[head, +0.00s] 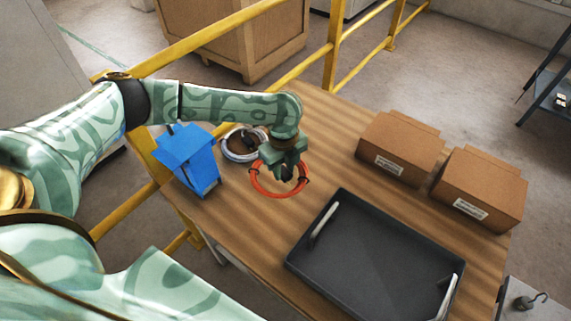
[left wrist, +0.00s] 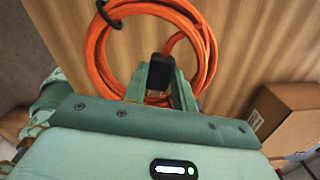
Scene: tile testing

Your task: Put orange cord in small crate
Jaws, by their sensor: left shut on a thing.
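The orange cord (head: 256,186) is a coiled ring with dark ties, over the wooden table. I cannot tell whether the cord touches the table. No container is clearly marked as the small crate; a blue bin (head: 187,158) stands left of the cord and a black tray (head: 375,262) lies to its right. My right gripper is out of view.
A grey-white cable coil (head: 228,153) lies just behind and left of the orange cord. Two cardboard boxes (head: 400,147) (head: 480,187) stand at the table's right. Yellow railing (head: 330,60) runs behind the table (head: 322,118). Bare wood shows between the cord and the boxes.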

